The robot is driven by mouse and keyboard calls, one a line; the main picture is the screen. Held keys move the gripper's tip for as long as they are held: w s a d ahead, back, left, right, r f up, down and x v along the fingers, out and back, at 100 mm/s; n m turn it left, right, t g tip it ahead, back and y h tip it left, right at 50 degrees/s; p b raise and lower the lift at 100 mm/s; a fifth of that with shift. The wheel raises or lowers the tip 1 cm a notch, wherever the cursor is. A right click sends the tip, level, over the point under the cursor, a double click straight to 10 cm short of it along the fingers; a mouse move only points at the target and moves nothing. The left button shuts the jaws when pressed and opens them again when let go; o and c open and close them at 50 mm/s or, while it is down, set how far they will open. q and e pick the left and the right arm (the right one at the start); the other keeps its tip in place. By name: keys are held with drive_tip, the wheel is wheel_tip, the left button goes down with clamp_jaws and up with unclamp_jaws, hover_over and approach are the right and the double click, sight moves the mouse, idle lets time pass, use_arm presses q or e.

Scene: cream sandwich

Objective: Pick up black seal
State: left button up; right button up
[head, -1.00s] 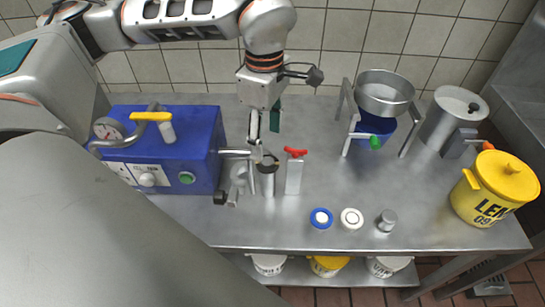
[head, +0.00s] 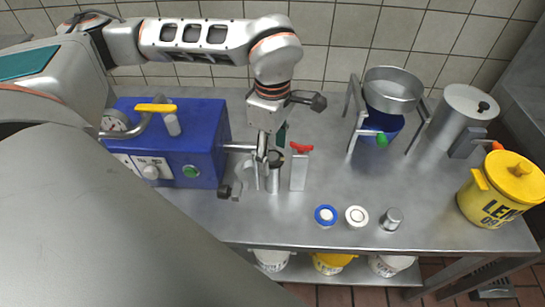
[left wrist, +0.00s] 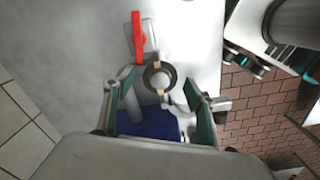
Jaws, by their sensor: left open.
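The black seal (head: 275,155) is a dark ring at the top of an upright metal cylinder (head: 274,180), right of the blue machine. In the left wrist view the black seal (left wrist: 147,79) shows as a full ring with two small tan marks. My left gripper (head: 272,149) points down at the seal. Its fingers are open, one on either side of the ring in the left wrist view, with visible gaps. I cannot tell whether the fingertips have reached the ring's height. My right gripper is not in view.
The blue machine (head: 190,130) stands close on the left. A metal block with a red handle (head: 301,148) stands just right of the cylinder. Small round parts (head: 357,217) lie near the front edge. A pot stand (head: 352,110) and a yellow bucket (head: 478,207) are further right.

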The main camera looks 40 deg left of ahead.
use_arm(q)
drive_tip(key=shift+f, duration=0.25)
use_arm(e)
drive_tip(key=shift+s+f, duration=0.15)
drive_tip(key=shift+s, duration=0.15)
use_arm(q)
drive_tip(key=c, duration=0.8)
drive_tip(key=shift+c, duration=0.2)
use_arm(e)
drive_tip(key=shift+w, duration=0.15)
use_arm(q)
drive_tip(key=shift+r, duration=0.15)
